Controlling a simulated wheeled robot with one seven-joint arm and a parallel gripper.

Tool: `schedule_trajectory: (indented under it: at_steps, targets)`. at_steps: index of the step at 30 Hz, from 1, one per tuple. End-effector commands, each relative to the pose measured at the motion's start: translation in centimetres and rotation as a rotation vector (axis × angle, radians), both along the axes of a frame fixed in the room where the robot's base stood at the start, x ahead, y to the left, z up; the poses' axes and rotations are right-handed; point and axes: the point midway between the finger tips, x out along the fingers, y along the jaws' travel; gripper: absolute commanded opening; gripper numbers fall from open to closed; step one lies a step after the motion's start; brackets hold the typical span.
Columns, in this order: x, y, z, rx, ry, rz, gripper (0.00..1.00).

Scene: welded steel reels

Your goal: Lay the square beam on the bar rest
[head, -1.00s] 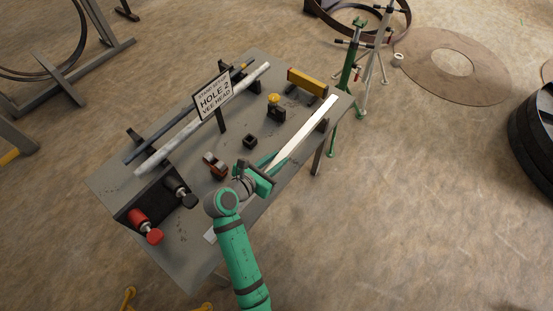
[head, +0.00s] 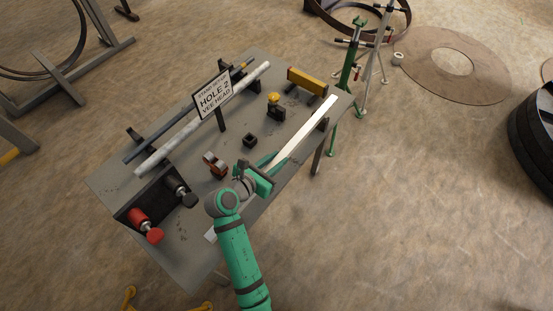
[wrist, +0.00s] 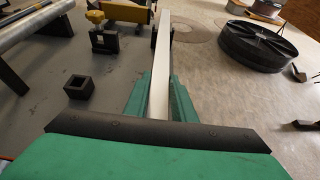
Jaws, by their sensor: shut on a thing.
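The square beam is the long white bar (head: 308,128) lying along the near right edge of the grey table. My gripper (head: 274,163) is shut on it part-way along. In the wrist view the beam (wrist: 161,62) runs straight ahead between the two green fingers (wrist: 159,95). Its far end is by a black block; I cannot tell whether it touches. A green stand (head: 349,70) and a pale tripod stand (head: 377,55) are on the floor beyond the table's far right corner. I cannot tell for sure which is the bar rest.
The table (head: 195,235) also bears a sign reading "HOLE 2 VEE HEAD" (head: 213,96), a grey pipe (head: 200,122), a yellow block (head: 307,82), a small black square block (head: 250,140) and a red-knobbed fixture (head: 148,228). Dark reels (head: 535,125) stand at the right.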

Motion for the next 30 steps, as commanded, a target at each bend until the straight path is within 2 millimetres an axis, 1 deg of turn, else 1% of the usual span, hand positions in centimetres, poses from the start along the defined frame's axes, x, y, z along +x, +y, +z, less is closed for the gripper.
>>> schedule_trajectory:
  at_steps: [28, 29, 30]
  targets:
    - [0.02, -0.01, -0.7, 0.0, -0.002, 0.0, 0.0]
    - [0.02, -0.01, -0.7, 0.0, -0.002, 0.0, 0.3]
    - [0.02, -0.01, -0.7, 0.0, -0.002, 0.0, 0.4]
